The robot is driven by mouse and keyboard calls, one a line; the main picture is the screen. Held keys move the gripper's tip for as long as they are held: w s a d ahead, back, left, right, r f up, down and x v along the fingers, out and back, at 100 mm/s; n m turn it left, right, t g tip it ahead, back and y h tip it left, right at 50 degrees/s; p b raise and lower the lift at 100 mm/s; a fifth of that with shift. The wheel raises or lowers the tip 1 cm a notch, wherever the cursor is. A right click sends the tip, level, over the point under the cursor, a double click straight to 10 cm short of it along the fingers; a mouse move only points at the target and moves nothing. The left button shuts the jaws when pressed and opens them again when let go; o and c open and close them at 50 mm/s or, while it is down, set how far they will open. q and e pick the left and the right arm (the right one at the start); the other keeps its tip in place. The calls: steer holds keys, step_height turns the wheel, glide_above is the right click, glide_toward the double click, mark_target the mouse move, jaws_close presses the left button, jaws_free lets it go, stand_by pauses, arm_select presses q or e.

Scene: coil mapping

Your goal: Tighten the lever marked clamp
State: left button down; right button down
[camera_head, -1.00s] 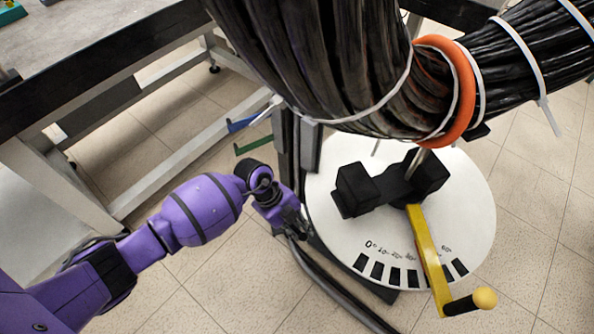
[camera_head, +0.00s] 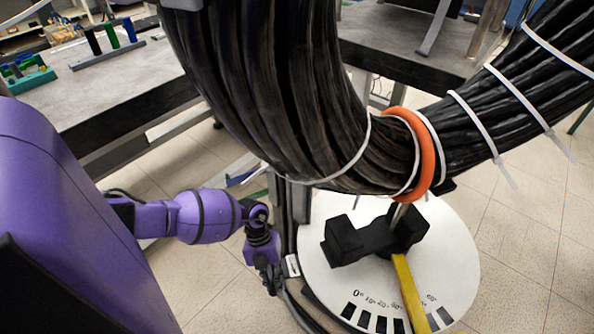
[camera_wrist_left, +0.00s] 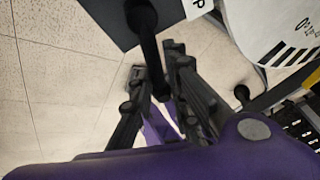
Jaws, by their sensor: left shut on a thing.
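In the left wrist view a black lever (camera_wrist_left: 150,42) with a round knob at its end runs between the fingers of my left gripper (camera_wrist_left: 154,60). The fingers are shut on the lever's shaft. A white label (camera_wrist_left: 197,7) beside it shows only the letter P; the rest of its word is cut off. In the head view my left gripper (camera_head: 271,283) is low, at the left edge of the white dial, near a small white label (camera_head: 292,265). The lever cannot be made out there. My right gripper is not in view.
A white dial (camera_head: 455,250) with degree marks carries a black block (camera_head: 350,243) and a yellow crank arm (camera_head: 408,290). A thick black cable bundle (camera_head: 270,90) with an orange ring (camera_head: 425,150) hangs above. A grey workbench (camera_head: 120,85) stands behind. Tiled floor (camera_head: 520,225) is clear at right.

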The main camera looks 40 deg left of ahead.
arm_select(q)
steer(key=shift+w+a+r+m, duration=0.25)
steer(key=shift+a+m, duration=0.15)
steer(key=shift+m, duration=0.6)
steer(key=shift+s+a+m+g+y+b, duration=0.25)
steer(key=shift+a+m+g+y+b, duration=0.25)
steer(key=shift+m, duration=0.6)
steer(key=shift+s+a+m+g+y+b, duration=0.3)
steer(key=shift+a+m+g+b, duration=0.2)
steer(key=shift+m, duration=0.6)
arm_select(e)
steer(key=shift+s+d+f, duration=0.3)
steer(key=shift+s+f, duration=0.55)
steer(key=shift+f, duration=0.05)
arm_select(q)
steer(key=shift+a, duration=0.1)
steer(key=c, duration=1.7)
jaws_free()
steer(key=shift+s+f, duration=0.1)
steer(key=shift+s, duration=0.1)
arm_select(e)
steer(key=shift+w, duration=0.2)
